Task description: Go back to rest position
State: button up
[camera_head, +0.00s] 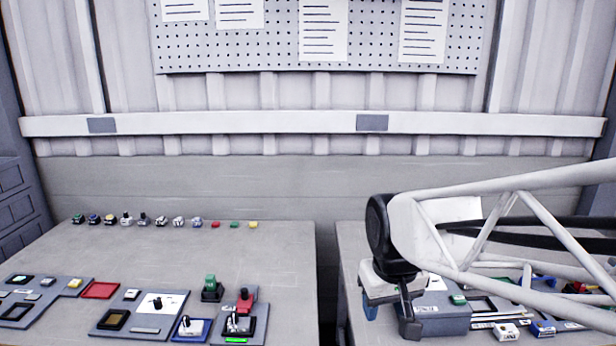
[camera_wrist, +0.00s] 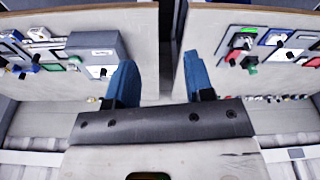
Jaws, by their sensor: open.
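My gripper (camera_head: 388,310) hangs at the left edge of the right table in the head view, near the gap between the two tables. In the wrist view its two blue fingers (camera_wrist: 160,85) are spread apart with nothing between them. Below and between the fingertips is the gap between the tables. My arm reaches in from the right in the head view and hides part of the right table.
The left table (camera_head: 270,260) holds several panels, a red tray (camera_head: 100,290), a green-topped part (camera_head: 211,288) and a back row of small parts. The right table (camera_head: 350,240) holds a grey box (camera_head: 440,322) and several small parts. A pegboard (camera_head: 280,50) hangs behind.

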jog(key=s+d+m, duration=0.2)
jog(key=s+d, duration=0.3)
jog(key=s, duration=0.6)
jog(key=shift+s+d+f+t, duration=0.15)
jog(key=shift+s+f+t, duration=0.05)
jog(key=shift+f+t, duration=0.15)
